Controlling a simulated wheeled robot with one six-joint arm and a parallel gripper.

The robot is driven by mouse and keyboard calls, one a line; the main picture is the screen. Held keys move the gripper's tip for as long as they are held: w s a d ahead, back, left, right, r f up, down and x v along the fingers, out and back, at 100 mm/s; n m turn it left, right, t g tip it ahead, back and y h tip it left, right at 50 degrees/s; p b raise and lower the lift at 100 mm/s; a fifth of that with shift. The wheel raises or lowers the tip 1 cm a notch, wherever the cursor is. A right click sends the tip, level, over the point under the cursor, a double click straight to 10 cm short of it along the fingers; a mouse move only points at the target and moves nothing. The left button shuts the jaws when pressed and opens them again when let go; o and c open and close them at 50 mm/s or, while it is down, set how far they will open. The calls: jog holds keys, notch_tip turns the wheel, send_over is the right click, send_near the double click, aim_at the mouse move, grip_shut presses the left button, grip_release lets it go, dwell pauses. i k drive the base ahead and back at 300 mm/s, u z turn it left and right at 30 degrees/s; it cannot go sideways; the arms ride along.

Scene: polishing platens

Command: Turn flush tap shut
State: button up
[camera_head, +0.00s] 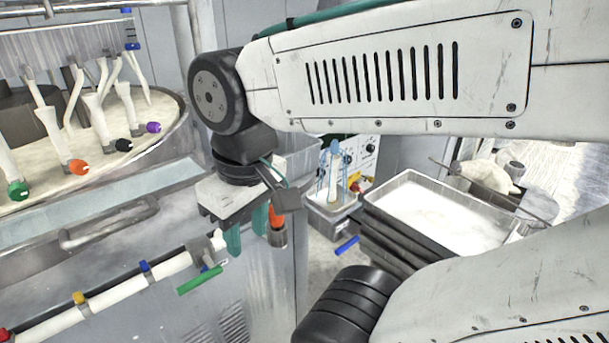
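A white pipe (112,298) runs along the front of the machine, with a metal valve fitting (203,250) at its right end. A green lever handle (199,281) sits below that fitting, tilted up to the right. No label shows which fitting is the flush tap. My gripper (246,231) points down, just right of the green lever and apart from it. Its two teal fingers are spread, with nothing seen between them. An orange part with a metal end (277,233) is close by the right finger; its depth relative to the finger is unclear.
A blue lever (347,245) is to the right. A metal tray with white contents (377,190) sits on a dark stack. A small grey tub (331,216) holds blue-topped items. A round basin (172,145) with coloured nozzles is at left. A metal handle (105,229) sticks out from the machine.

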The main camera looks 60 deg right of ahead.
aim_at(353, 239)
jog(key=z, duration=0.05)
jog(key=k, duration=0.3)
jog(key=z, duration=1.8)
jog(key=k, duration=1.3)
jog(key=u, duration=0.45)
jog(key=i, duration=1.65)
